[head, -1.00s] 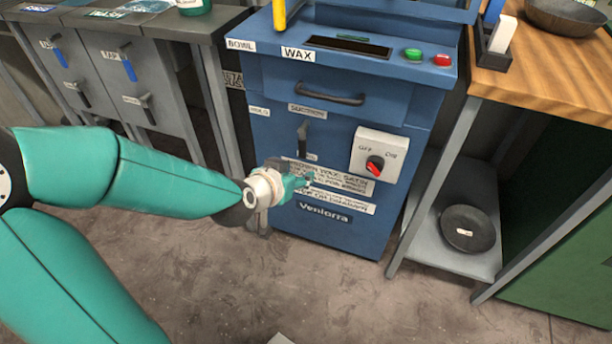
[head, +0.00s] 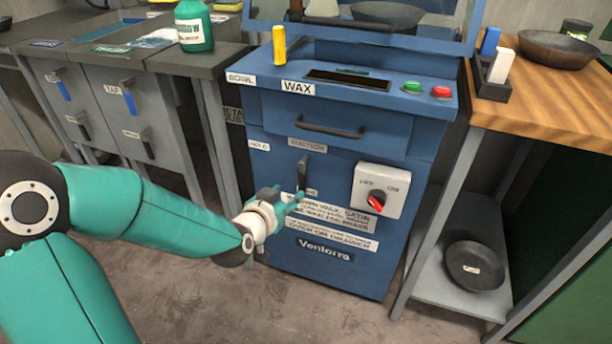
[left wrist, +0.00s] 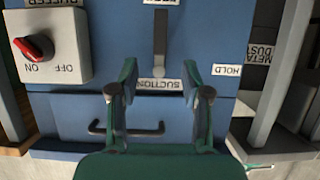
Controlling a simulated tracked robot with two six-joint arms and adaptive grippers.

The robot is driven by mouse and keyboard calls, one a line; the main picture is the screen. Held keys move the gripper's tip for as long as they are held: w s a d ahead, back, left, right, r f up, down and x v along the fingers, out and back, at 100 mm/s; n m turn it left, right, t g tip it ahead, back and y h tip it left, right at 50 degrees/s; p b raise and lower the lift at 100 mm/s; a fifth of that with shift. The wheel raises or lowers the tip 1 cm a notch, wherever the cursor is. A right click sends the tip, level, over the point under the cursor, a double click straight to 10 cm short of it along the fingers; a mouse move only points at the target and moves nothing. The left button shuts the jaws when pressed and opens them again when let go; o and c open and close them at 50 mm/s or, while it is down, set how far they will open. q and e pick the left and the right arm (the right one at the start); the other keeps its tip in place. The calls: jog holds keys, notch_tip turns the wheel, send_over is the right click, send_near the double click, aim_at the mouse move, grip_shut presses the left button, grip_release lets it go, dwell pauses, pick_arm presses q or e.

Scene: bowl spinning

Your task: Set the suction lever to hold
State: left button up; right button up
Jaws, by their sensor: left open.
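The suction lever (head: 303,170) is a dark grey bar on the blue cabinet front, below the SUCTION label (head: 307,146). It points straight down. The HOLD label (head: 259,146) is up and left of it. A label by the lever's lower end is partly hidden. My left gripper (head: 291,203) is just below and in front of the lever. In the left wrist view, which is upside down, the lever (left wrist: 160,40) appears between the two open fingers (left wrist: 160,80), apparently beyond them. No contact can be made out. My right gripper is not in view.
A white switch box (head: 381,191) with a red knob is right of the lever. A drawer handle (head: 330,130) sticks out above. A wooden bench (head: 545,95) stands at right and grey cabinets (head: 120,75) at left.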

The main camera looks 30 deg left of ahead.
aim_at(302, 182)
pick_arm(q)
jog(key=b+x, duration=0.2)
jog(key=x, duration=0.8)
jog(key=shift+b, duration=0.4)
jog(key=shift+w+a+f, duration=0.1)
jog(key=shift+w+f, duration=0.1)
jog(key=shift+w, duration=0.45)
jog(key=shift+c, duration=0.3)
grip_shut()
